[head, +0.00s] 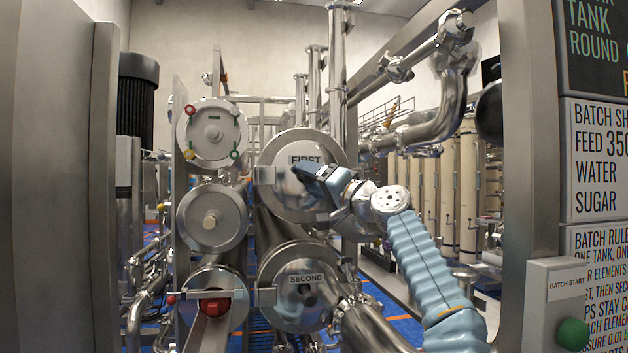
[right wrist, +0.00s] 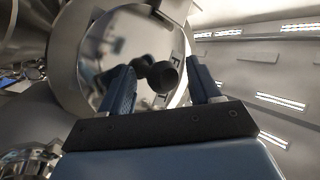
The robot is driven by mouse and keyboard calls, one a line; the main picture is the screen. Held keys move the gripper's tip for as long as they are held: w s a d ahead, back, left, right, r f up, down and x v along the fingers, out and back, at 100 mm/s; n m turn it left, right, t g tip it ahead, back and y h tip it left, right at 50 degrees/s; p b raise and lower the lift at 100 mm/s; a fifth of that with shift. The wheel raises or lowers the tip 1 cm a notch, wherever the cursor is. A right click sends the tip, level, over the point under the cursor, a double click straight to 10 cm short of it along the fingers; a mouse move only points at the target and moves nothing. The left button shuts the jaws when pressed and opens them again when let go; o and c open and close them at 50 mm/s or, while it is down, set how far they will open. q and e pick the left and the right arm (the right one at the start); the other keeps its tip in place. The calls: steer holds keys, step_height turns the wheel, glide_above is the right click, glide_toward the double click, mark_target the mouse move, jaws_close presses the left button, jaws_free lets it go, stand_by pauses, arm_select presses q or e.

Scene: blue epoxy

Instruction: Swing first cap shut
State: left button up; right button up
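The first cap (head: 276,186) is a round shiny metal disc labelled FIRST, at the middle of the head view. It faces me; whether it sits fully against its housing I cannot tell. My right gripper (head: 301,169) is in front of it, its blue fingers covering the cap's middle. In the right wrist view the mirror-like cap (right wrist: 118,45) fills the upper middle, with a black knob (right wrist: 164,77) on it. The gripper's fingers (right wrist: 161,67) are spread, one on each side of the knob, with gaps showing. My left gripper is out of view.
A cap labelled SECOND (head: 284,299) is below, with a black knob. Other round metal ends (head: 211,217) stand to the left, the lowest with a red knob (head: 214,306). A panel with a green button (head: 572,334) is at the right. A metal post (head: 524,130) stands nearby.

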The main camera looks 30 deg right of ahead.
steer(key=b+v, duration=0.5)
steer(key=v, duration=0.2)
steer(key=shift+s, duration=0.2)
steer(key=shift+d, duration=0.1)
